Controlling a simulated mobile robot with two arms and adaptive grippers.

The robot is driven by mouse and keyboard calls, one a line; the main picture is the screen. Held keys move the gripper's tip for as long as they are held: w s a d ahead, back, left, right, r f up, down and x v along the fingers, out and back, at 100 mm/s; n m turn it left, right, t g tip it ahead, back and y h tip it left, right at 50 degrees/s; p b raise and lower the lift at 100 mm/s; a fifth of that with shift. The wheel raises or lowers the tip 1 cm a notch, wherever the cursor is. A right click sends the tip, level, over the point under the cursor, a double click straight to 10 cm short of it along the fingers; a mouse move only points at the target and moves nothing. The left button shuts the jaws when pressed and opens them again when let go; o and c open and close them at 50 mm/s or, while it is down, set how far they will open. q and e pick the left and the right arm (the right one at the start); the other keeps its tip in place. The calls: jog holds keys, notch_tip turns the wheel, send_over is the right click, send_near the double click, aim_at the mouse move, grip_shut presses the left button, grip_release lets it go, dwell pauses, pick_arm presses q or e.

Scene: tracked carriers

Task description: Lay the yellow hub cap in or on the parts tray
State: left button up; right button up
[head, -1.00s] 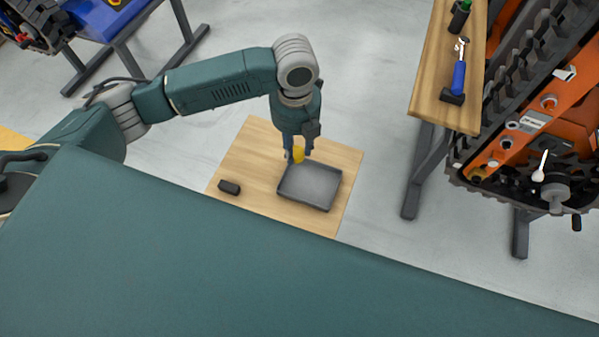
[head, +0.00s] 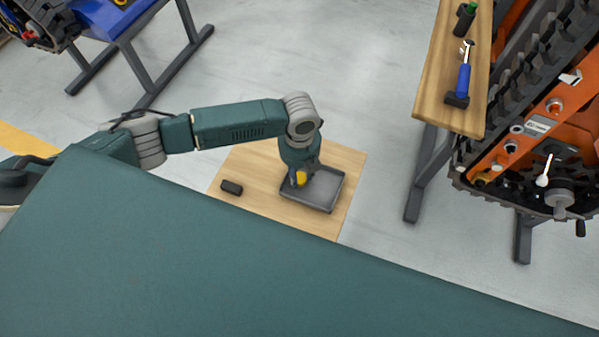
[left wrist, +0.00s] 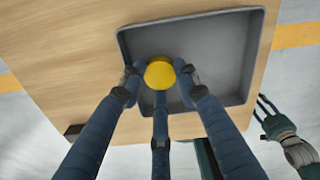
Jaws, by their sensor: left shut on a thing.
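The yellow hub cap (head: 300,178) is between the fingers of my left gripper (head: 298,183), over the left part of the grey parts tray (head: 326,204). In the left wrist view, the fingers close around the round yellow cap (left wrist: 159,74), with the tray (left wrist: 225,55) behind it. The cap is inside the tray's outline; I cannot tell whether it touches the floor of the tray. The tray looks otherwise empty. What appears to be my right gripper (left wrist: 268,110) shows small at the right edge of the left wrist view; its jaw state is unclear.
The tray lies on a wooden tabletop (head: 245,170) with a small black block (head: 231,187) to its left. A wooden bench at right holds a blue-handled hammer (head: 463,80) and a dark green-topped item (head: 465,18). An orange tracked carrier (head: 545,130) stands far right.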

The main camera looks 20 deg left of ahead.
aim_at(299, 178)
pick_arm(q)
jog(key=o, duration=0.8)
jog(key=shift+o, duration=0.2)
notch_tip(299, 178, up, 12)
jog(key=shift+s, duration=0.1)
